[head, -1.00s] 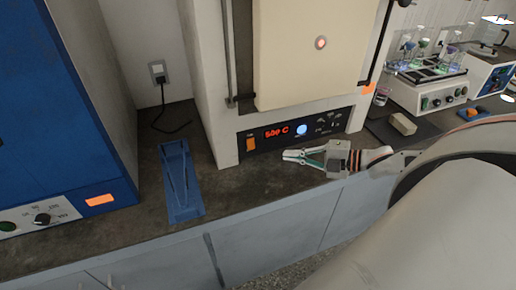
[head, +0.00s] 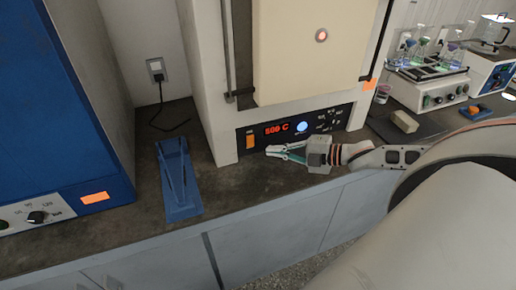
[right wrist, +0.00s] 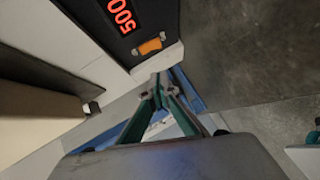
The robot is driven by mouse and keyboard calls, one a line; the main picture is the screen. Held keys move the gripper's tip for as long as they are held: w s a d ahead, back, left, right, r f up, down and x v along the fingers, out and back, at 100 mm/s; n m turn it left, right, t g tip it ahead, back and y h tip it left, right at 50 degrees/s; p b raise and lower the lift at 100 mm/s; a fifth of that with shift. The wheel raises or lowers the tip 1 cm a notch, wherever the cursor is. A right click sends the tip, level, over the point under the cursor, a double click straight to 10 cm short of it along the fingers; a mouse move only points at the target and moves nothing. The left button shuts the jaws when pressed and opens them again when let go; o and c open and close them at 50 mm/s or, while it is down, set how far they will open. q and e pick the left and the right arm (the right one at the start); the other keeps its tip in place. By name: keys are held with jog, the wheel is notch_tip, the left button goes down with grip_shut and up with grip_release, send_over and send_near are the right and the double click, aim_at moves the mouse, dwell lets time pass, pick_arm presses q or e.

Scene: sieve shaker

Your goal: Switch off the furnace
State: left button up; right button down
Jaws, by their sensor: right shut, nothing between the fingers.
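The furnace (head: 215,95) stands on the bench with its cream door (head: 308,55) closed. An orange rocker switch (head: 250,141) sits at the panel's left end and also shows in the right wrist view (right wrist: 151,45). My right gripper (head: 268,150) is shut and empty. In the head view its tips are just right of the switch and slightly lower, in front of the panel. In the right wrist view the tips (right wrist: 156,82) appear below the switch; contact cannot be told. My left gripper is not in view.
A blue stand (head: 178,185) lies on the bench left of the furnace. A blue cabinet (head: 60,100) with a dial is at far left. A grey block (head: 404,122) and a shaker with flasks (head: 432,88) are at right.

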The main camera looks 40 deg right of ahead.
aim_at(248, 144)
jog(key=shift+b+x, duration=0.45)
jog(key=shift+x, duration=1.75)
jog(key=shift+w+d+f, duration=0.1)
jog(key=shift+w+f, duration=0.05)
jog(key=shift+w, duration=0.3)
jog(key=shift+w+d+f, duration=0.1)
jog(key=shift+w+f, duration=0.05)
jog(key=shift+w, duration=0.3)
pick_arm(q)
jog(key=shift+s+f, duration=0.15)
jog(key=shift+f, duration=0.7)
pick_arm(e)
jog(key=shift+w+d+f, duration=0.1)
jog(key=shift+w+f, duration=0.1)
jog(key=shift+w, duration=0.25)
jog(key=shift+w+d+f, duration=0.1)
jog(key=shift+w+f, duration=0.1)
jog(key=shift+w, duration=0.25)
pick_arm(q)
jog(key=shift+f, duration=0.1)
